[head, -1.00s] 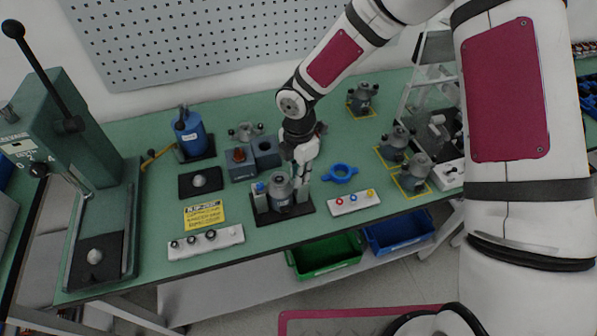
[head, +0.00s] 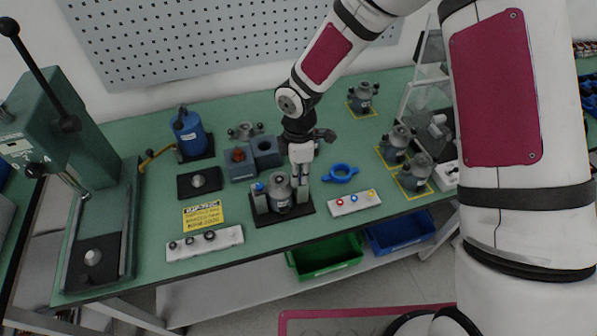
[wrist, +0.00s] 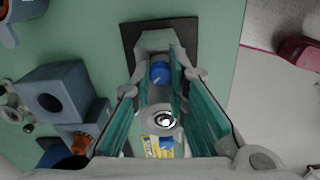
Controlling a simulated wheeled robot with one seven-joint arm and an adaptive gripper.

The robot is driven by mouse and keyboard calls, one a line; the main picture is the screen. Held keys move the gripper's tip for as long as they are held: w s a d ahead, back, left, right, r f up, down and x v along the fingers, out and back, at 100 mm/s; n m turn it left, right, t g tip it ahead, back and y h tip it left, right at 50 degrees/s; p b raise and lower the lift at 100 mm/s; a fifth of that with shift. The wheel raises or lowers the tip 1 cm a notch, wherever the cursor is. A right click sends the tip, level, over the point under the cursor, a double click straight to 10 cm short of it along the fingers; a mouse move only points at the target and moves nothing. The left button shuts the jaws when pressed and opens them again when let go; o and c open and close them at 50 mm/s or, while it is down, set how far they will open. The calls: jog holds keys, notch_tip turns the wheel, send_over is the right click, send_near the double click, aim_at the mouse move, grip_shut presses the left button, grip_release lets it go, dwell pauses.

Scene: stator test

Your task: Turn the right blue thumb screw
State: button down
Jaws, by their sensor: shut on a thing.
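A grey stator (head: 280,193) stands upright in a fixture on a black base plate (head: 290,216) near the table's front edge. The left blue thumb screw (head: 259,187) shows on the fixture's left post. My gripper (head: 301,183) points down at the fixture's right post and hides the right screw in the head view. In the wrist view, the right blue thumb screw (wrist: 160,73) sits between the tips of my teal-padded fingers (wrist: 159,80), which are shut on it. Below it, the stator's round top (wrist: 164,118) and the other blue screw (wrist: 166,140) show.
A blue ring (head: 341,173) and a strip with coloured buttons (head: 353,202) lie to the right. A grey block with a hole (head: 266,152) stands behind the fixture. A yellow sign (head: 203,215) lies to the left. Other stators (head: 415,173) stand at the right.

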jog(key=shift+m, duration=0.3)
jog(key=c, duration=1.5)
grip_release()
jog(key=shift+c, duration=0.2)
notch_tip(320, 180, up, 12)
